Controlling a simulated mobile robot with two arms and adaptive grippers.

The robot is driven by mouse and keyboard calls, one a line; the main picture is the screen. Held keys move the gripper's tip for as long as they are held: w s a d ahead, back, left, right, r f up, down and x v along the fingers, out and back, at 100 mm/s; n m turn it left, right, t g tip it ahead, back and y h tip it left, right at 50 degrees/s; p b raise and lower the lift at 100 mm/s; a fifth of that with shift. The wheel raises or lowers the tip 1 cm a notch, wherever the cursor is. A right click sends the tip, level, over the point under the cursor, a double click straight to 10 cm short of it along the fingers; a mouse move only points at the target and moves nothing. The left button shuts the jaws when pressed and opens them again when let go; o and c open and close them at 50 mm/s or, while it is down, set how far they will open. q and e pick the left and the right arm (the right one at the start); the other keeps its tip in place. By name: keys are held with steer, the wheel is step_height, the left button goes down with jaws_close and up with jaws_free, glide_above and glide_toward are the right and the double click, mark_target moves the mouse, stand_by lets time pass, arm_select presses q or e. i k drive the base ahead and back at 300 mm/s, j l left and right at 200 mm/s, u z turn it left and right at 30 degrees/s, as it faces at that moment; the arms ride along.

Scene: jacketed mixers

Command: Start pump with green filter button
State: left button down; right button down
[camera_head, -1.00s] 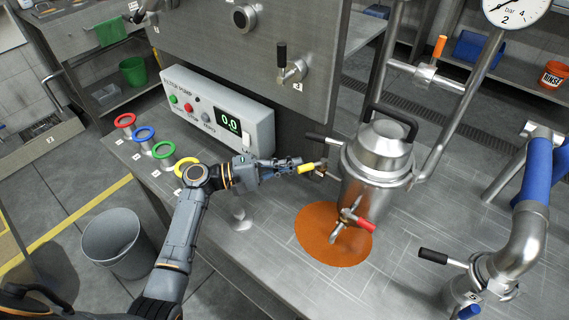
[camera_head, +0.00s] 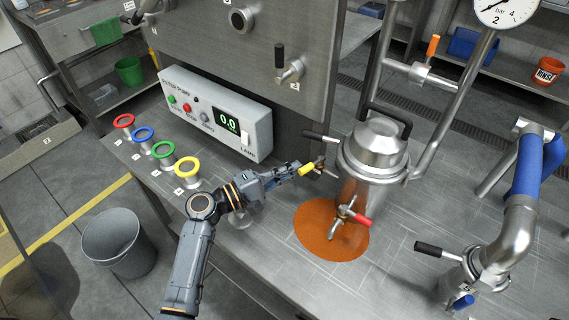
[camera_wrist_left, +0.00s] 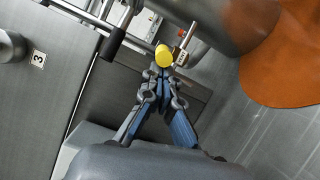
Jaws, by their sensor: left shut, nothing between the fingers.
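The grey filter pump box (camera_head: 258,135) stands on the steel bench against the upright panel, upper left of my gripper in the head view. Its front carries a green button (camera_head: 172,99), a red button (camera_head: 187,107), a knob (camera_head: 204,116) and a display (camera_head: 227,121) reading 0.0. My left gripper (camera_head: 296,169) is shut and empty, its tips at the yellow handle (camera_head: 307,169) of a small valve beside the steel filter vessel (camera_head: 372,165). In the left wrist view the closed fingertips (camera_wrist_left: 160,72) are right by the yellow handle (camera_wrist_left: 164,56); contact is unclear. My right gripper is out of view.
Red, blue, green and yellow rings (camera_head: 187,167) stand along the bench's left edge. A black handle (camera_head: 319,136) sticks out from the vessel. A grey bin (camera_head: 112,240) stands on the floor.

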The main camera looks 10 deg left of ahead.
mark_target(171, 98)
steer(key=k+j, duration=0.2)
steer(key=j, duration=0.15)
steer(key=k+j, duration=0.4)
steer(key=j, duration=0.25)
